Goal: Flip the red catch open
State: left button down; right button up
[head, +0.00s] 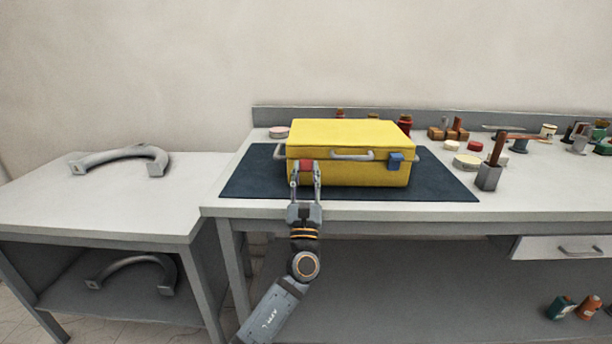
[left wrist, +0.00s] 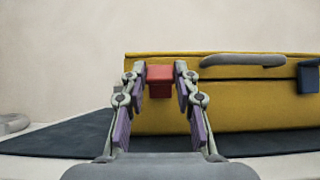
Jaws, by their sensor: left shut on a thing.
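A yellow case (head: 350,135) lies on a dark blue mat (head: 250,178) on the workbench, its lid down. The red catch (head: 306,164) is on the left of its front face; it also shows in the left wrist view (left wrist: 159,76), at the lid seam. My left gripper (head: 306,172) is in front of the case, its fingertips on either side of the red catch, shut on it. My right gripper is not in view.
A grey handle (head: 352,155) sticks out between the catches. A hammer (head: 490,175) and several tins and tools stand right of the mat. A large curved grey handle (head: 120,155) lies on the lower left table. The mat in front of the case is clear.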

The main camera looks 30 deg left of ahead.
pick_arm(q)
jog(key=c, duration=1)
grip_release()
jog(key=shift+s+d+f, duration=0.15)
jog(key=shift+s+f, duration=0.05)
jog(key=shift+f, duration=0.05)
jog(key=v, duration=1.1)
jog(key=shift+s+d+f, duration=0.1)
jog(key=shift+f, duration=0.05)
